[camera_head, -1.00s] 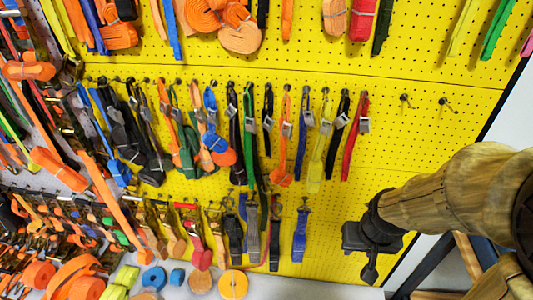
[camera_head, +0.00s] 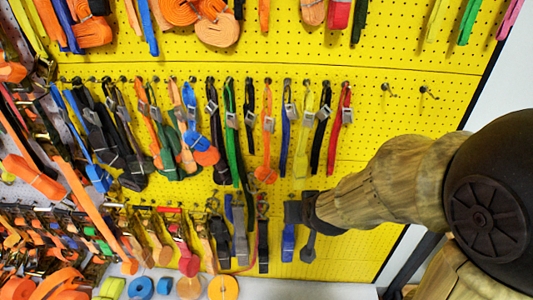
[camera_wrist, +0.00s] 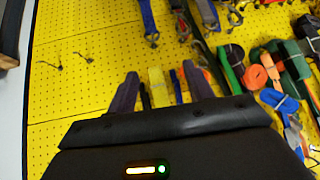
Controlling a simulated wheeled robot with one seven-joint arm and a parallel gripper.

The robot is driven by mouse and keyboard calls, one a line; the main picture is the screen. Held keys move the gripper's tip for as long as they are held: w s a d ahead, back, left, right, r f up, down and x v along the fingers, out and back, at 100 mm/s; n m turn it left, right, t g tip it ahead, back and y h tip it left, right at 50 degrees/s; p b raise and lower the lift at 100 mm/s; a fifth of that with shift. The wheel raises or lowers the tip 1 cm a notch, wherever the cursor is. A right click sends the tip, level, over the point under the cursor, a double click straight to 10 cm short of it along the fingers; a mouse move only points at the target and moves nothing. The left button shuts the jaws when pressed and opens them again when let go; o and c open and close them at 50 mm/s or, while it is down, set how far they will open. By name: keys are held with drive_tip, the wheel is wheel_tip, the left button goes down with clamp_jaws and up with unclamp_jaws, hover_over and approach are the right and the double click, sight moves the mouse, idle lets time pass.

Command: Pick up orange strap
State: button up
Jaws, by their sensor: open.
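Several orange straps are in view, and I cannot tell for sure which one is meant. One orange strap (camera_head: 267,150) hangs from a hook in the middle row of the yellow pegboard, with a metal buckle near its top and a rounded bundle at its lower end. My gripper (camera_head: 301,226) is below and to the right of it in the head view, apart from it. In the wrist view my gripper (camera_wrist: 160,90) is open, its two dark fingers pointing at the board. A yellow strap (camera_wrist: 156,82) shows between them. Some orange (camera_wrist: 207,76) shows just right of the right finger.
A blue strap (camera_head: 286,130), a black strap (camera_head: 321,132) and a red strap (camera_head: 340,130) hang close by on the right. A green strap (camera_head: 231,135) hangs to the left. Two empty hooks (camera_head: 428,92) and bare board lie farther right. Orange rolls (camera_head: 222,287) stand on the ledge below.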

drive_tip(key=w+a+r+m+t+h+b, duration=0.1)
drive_tip(key=a+r+t+h+b, duration=0.1)
drive_tip(key=a+r+t+b, duration=0.4)
drive_tip(key=a+t, duration=0.3)
drive_tip(key=t, duration=0.1)
drive_tip(key=shift+a+b, duration=0.4)
drive_tip(key=shift+w+r, duration=0.1)
drive_tip(key=shift+w, duration=0.05)
drive_tip(key=p, duration=0.8)
approach(267, 144)
drive_tip(key=w, duration=0.5)
drive_tip(key=shift+w, duration=0.2)
